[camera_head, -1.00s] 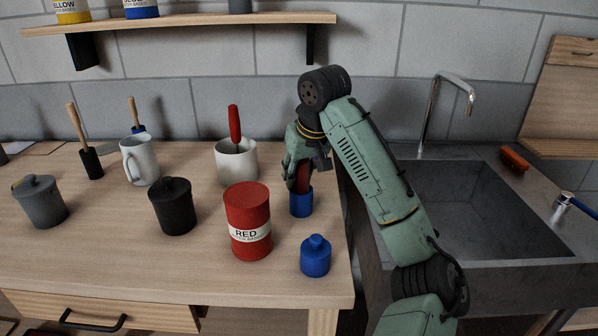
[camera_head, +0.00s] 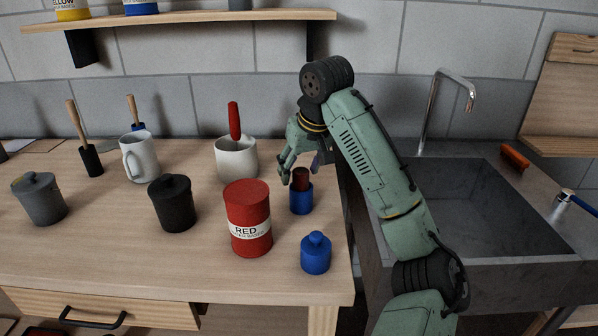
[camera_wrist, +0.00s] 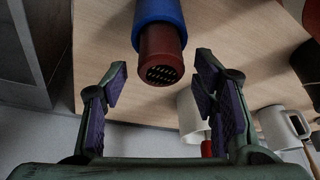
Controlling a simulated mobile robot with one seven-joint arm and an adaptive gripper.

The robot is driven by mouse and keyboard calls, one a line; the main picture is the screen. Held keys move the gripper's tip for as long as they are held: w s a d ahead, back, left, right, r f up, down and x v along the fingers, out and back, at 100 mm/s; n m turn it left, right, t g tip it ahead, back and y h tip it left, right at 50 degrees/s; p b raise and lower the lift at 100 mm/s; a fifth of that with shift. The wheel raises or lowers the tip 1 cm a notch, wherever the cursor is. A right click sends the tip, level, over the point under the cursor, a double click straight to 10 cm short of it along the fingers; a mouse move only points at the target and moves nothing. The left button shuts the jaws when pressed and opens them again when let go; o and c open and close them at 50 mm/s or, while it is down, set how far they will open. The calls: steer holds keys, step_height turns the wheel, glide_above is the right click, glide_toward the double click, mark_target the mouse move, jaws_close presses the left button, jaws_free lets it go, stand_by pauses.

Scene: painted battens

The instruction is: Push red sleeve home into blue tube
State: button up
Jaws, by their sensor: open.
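The blue tube (camera_head: 301,200) stands upright on the counter near its right edge. The dark red sleeve (camera_head: 301,177) sticks up out of the tube's top. In the wrist view the red sleeve (camera_wrist: 161,56) shows its end with a dark, dotted face, and the blue tube (camera_wrist: 158,12) is around its other end. My gripper (camera_head: 302,177) is open just above the sleeve. In the wrist view its two purple-padded fingers (camera_wrist: 162,92) are spread to either side, with the sleeve's end in line between them and not touched.
A red paint can (camera_head: 248,230) and a blue lidded pot (camera_head: 316,254) stand in front of the tube. A white mug (camera_head: 236,160) with a red-handled tool is to its left. The sink (camera_head: 460,215) lies to the right. A shelf (camera_head: 190,20) hangs above.

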steer(key=v, duration=1)
steer(key=shift+r, duration=0.25)
